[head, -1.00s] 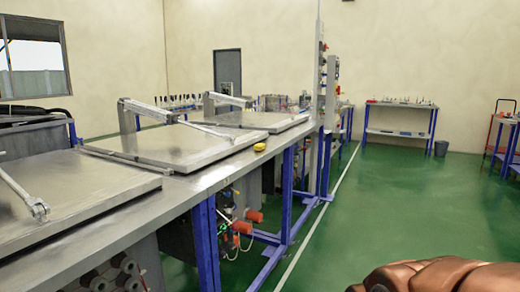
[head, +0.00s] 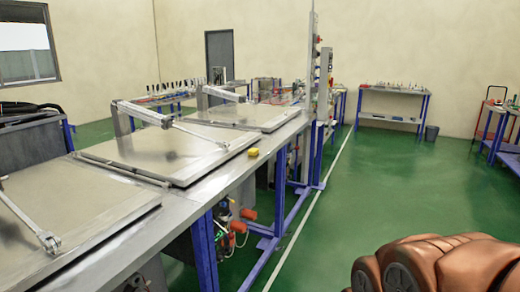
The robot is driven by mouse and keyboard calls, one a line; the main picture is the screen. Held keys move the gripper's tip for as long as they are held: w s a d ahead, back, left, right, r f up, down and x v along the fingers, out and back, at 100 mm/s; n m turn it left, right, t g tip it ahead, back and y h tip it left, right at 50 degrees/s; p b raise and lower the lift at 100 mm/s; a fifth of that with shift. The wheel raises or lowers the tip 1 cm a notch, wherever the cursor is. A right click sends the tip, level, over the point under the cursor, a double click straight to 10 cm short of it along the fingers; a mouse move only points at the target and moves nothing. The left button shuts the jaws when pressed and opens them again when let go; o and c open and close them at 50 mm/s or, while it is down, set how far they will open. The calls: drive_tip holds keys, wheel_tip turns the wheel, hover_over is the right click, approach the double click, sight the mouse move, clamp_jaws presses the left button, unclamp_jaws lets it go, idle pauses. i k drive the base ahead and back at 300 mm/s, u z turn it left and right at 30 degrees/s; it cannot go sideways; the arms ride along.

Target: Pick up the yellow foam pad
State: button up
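A small yellow foam pad (head: 254,152) lies on the metal top of the long workbench (head: 205,188), near its right edge. It is beside the right corner of the middle flat lid (head: 170,148). Nothing covers it. My gripper is not in the head view; copper-brown rounded parts at the lower right look like part of my arm, well apart from the pad.
More flat lids with metal arms lie along the bench, one nearer (head: 65,215) and one farther (head: 240,114). Blue legs and orange parts (head: 248,214) are under the bench edge. Open green floor (head: 380,200) lies to the right.

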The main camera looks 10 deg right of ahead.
sight(252, 152)
drive_tip(key=z, duration=1.95)
drive_tip(key=i, duration=4.3)
drive_tip(key=u, duration=3.4)
drive_tip(key=i, duration=2.55)
drive_tip(key=z, duration=0.05)
